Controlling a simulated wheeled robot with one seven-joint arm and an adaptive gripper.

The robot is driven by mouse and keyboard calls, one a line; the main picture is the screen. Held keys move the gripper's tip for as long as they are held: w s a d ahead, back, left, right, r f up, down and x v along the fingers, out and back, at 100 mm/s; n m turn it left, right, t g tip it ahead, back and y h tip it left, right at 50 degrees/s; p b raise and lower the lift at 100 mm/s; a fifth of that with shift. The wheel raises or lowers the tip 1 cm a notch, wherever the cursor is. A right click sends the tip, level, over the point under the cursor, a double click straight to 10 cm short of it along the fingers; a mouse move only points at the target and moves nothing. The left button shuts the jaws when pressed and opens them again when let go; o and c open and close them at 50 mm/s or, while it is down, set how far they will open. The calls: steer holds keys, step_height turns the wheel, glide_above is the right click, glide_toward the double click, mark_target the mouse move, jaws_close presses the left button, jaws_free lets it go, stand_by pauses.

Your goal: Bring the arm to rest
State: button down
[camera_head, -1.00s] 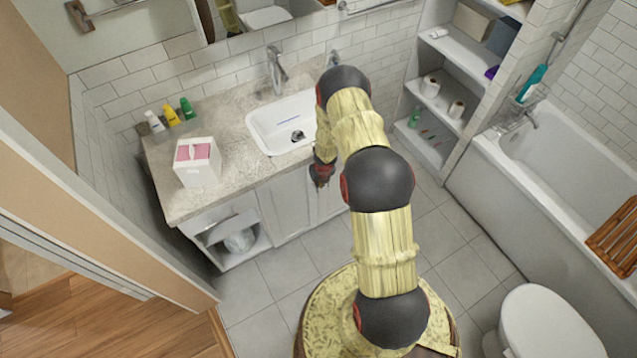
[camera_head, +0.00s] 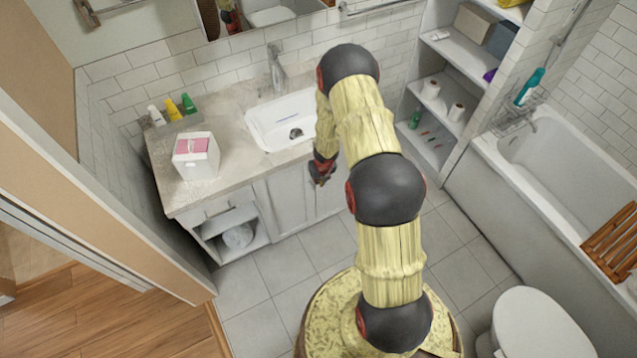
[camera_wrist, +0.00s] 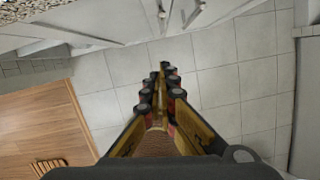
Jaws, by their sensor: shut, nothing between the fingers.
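My arm rises from my base and bends over toward the vanity in the head view. My gripper (camera_head: 321,178) hangs at the arm's far end, in front of the vanity cabinet doors and below the sink. In the wrist view my gripper (camera_wrist: 163,72) points out over the grey floor tiles, with its fingers together and nothing between them. Part of the gripper's wrist is hidden behind my arm in the head view.
The vanity counter (camera_head: 235,120) holds a sink (camera_head: 262,125), a tissue box (camera_head: 197,158) and several small bottles. Shelves (camera_head: 437,105) and a bathtub (camera_head: 540,215) stand right, a toilet (camera_head: 535,325) at lower right. Grey floor (camera_head: 285,265) is clear beside the vanity.

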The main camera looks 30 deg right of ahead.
steer(key=shift+v, duration=0.9)
